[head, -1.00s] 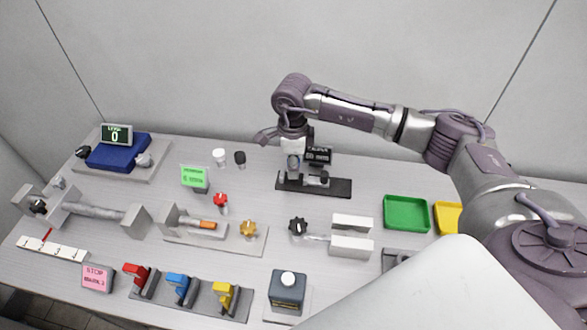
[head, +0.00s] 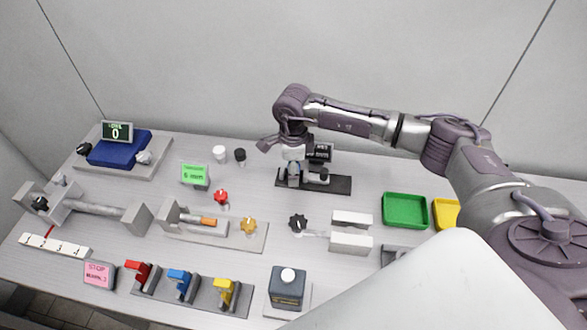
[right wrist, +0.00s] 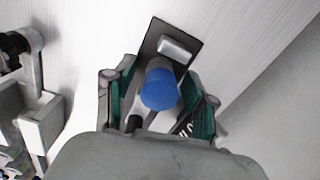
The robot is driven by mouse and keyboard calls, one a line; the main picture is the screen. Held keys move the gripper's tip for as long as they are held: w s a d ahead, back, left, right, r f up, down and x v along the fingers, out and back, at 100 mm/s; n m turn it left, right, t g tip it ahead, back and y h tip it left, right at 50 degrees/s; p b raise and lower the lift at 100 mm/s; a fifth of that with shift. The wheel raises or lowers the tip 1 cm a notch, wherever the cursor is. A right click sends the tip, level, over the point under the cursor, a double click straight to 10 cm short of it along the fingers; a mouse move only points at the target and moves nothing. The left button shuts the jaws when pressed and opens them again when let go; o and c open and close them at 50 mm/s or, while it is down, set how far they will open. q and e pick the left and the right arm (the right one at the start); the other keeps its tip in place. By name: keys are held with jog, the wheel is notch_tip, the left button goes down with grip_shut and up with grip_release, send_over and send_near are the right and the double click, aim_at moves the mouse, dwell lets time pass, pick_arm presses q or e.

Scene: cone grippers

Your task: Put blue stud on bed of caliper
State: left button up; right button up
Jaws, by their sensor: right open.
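The caliper (head: 335,186) is a dark plate with a small black display (head: 321,152) behind it, at the back middle of the table. My right gripper (head: 293,178) points down over the left part of this plate. In the right wrist view the blue stud (right wrist: 160,90) stands between the spread green-lined fingers of this gripper (right wrist: 160,104), with gaps on the sides. The dark plate (right wrist: 160,37) and a light block (right wrist: 178,47) show beyond the stud. Whether the stud's foot touches the bed is hidden. My left gripper is not in view.
A green tray (head: 405,211) and a yellow tray (head: 446,216) lie to the right. A green sign (head: 195,175), white and black knobs, a red knob (head: 221,197) and fixtures stand to the left.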

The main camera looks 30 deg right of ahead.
jog(key=shift+r, duration=0.15)
notch_tip(320, 180, up, 12)
jog(key=b, duration=0.2)
jog(key=shift+b, duration=0.3)
